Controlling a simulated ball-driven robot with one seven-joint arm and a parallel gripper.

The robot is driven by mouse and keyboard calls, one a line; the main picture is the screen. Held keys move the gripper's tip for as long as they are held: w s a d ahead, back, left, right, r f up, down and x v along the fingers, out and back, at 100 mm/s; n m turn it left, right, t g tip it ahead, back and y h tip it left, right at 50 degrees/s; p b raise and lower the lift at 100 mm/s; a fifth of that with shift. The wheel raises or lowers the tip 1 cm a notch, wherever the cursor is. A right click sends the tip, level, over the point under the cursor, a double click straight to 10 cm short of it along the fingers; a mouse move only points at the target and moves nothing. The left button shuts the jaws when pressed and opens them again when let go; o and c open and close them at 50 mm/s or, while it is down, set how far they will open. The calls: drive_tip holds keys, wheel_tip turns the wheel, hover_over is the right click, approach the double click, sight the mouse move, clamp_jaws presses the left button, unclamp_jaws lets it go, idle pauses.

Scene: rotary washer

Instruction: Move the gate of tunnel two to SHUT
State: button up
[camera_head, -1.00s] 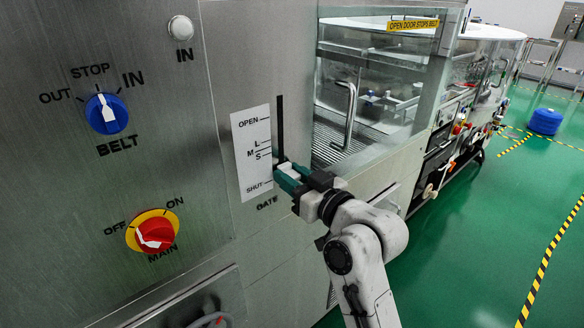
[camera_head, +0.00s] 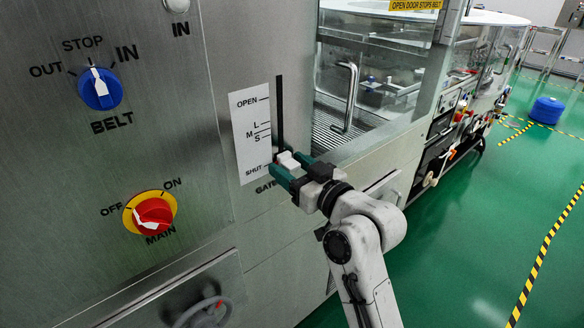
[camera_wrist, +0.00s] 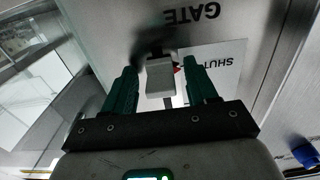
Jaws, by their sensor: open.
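The gate handle (camera_head: 287,159) is a small white block on a vertical slot, at about the height of the SHUT mark at the bottom of the gate scale (camera_head: 250,140). My gripper (camera_head: 290,165) is open, with one green finger on each side of the handle. In the wrist view the grey-white handle (camera_wrist: 160,78) stands between the spread fingers of my gripper (camera_wrist: 161,68), with a gap on both sides. A small red pointer shows beside the handle, near the SHUT lettering. Its exact alignment with the mark is hard to tell.
On the panel to the left are the blue BELT knob (camera_head: 100,88) and the red MAIN switch (camera_head: 152,213). A handwheel (camera_head: 204,312) is low at the left. A glass door with a vertical handle (camera_head: 346,97) is behind my gripper.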

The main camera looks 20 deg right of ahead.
drive_tip(key=v, duration=1)
drive_tip(key=shift+s+b, duration=0.4)
drive_tip(key=shift+d, duration=0.1)
